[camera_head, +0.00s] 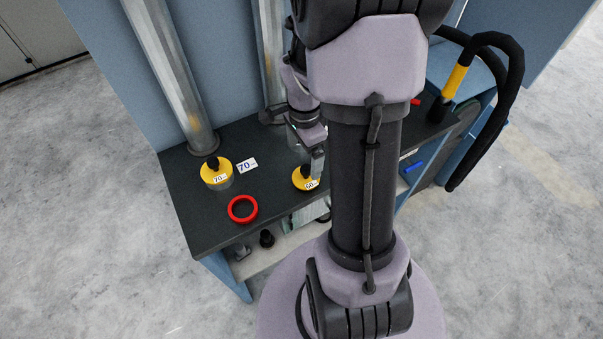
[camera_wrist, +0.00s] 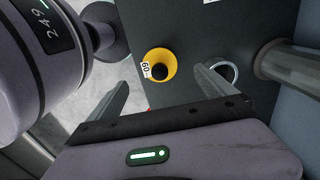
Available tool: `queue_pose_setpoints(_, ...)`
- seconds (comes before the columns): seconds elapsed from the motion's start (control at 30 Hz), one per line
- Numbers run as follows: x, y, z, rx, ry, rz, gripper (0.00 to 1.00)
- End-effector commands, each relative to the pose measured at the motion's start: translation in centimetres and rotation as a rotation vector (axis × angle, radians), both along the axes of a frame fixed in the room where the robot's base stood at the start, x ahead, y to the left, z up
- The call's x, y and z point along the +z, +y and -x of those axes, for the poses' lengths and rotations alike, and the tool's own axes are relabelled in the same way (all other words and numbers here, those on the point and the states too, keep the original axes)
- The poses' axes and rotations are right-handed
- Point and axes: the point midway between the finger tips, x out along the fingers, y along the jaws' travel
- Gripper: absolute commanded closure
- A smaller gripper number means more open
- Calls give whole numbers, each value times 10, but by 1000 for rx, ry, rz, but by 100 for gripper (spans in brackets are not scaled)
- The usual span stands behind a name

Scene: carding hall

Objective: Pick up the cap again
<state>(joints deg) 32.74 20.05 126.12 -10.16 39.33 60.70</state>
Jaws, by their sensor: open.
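A yellow cap with a black knob and a "60" label (camera_head: 301,184) sits on the dark bench top, just below my gripper (camera_head: 316,158). It also shows in the wrist view (camera_wrist: 153,56), framed between my two spread fingers (camera_wrist: 160,78). The fingers are open and empty, and the cap appears beyond their tips, apart from them. A second yellow cap, marked "70" (camera_head: 215,176), is on the bench to the left. My arm hides part of the bench to the right of the "60" cap.
A red ring (camera_head: 235,217) lies on the bench near its front edge. Metal pipes (camera_head: 172,75) rise at the back. A black knob (camera_head: 266,239) is on the lower shelf. A black hose (camera_head: 515,75) loops at right.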

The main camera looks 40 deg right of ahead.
Motion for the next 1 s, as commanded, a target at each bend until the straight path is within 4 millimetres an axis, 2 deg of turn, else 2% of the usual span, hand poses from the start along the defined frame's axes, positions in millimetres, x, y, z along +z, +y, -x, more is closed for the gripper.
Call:
queue_pose_setpoints(0.03, -17, 0, 1, -1, 3, -2, 5)
queue_pose_setpoints(0.23, -42, 0, 1, 0, 1, 0, 5)
queue_pose_setpoints(0.43, -82, -4, 3, 2, 2, -1, 5)
queue_pose_setpoints(0.53, -89, -5, 3, 2, -1, 0, 5)
queue_pose_setpoints(0.73, -88, -5, 3, 2, -1, 0, 5)
queue_pose_setpoints(1.0, -88, -5, 3, 1, -1, 0, 58)
